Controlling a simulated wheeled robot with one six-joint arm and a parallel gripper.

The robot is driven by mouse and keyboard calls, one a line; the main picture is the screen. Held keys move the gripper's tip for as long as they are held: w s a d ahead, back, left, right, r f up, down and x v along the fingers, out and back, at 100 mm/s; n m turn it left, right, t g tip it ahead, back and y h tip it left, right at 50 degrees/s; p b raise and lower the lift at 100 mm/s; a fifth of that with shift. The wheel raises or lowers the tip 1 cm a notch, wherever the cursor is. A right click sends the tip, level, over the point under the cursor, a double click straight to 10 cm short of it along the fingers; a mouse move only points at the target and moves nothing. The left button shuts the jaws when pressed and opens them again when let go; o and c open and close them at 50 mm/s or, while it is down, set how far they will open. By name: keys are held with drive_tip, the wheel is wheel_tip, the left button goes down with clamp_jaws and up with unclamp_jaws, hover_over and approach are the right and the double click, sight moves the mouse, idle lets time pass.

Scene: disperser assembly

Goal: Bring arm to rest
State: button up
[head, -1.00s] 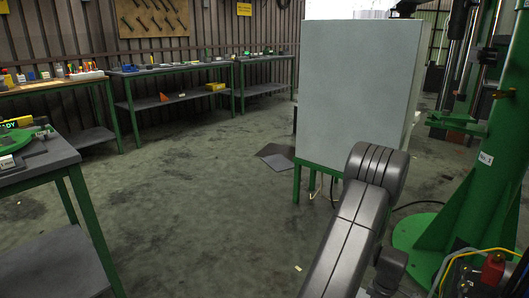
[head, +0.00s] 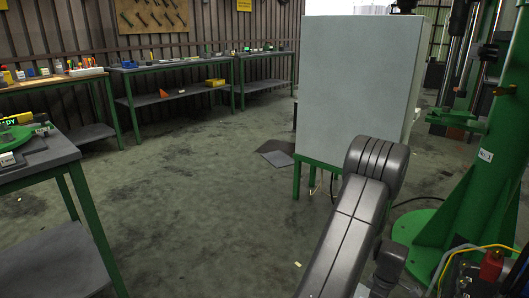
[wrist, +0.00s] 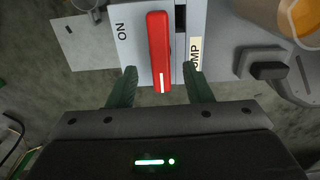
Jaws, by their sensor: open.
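My gripper (wrist: 159,78) shows in the wrist view with its two green fingers apart. A red lever handle (wrist: 159,45) lies between the fingers at its lower end, on a white panel (wrist: 133,50) marked "ON". There is a gap between each finger and the lever, so the gripper does not hold it. How far the fingertips stand from the panel in depth cannot be told. In the head view my grey arm is bent at lower right, and the gripper is hidden.
A large grey cabinet (head: 355,85) on green legs stands beyond my arm. A green column (head: 465,185) stands at right, with cables near its foot. A workbench (head: 45,160) is at left, and other benches line the back wall. The floor (head: 190,200) between is clear.

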wheel_tip(320, 180, down, 4)
drive_tip(key=shift+b, duration=0.45)
drive_tip(key=shift+f, duration=0.2)
drive_tip(key=m, duration=0.5)
drive_tip(key=shift+r, duration=0.1)
drive_tip(key=shift+m, duration=1.7)
drive_tip(key=shift+a, duration=0.1)
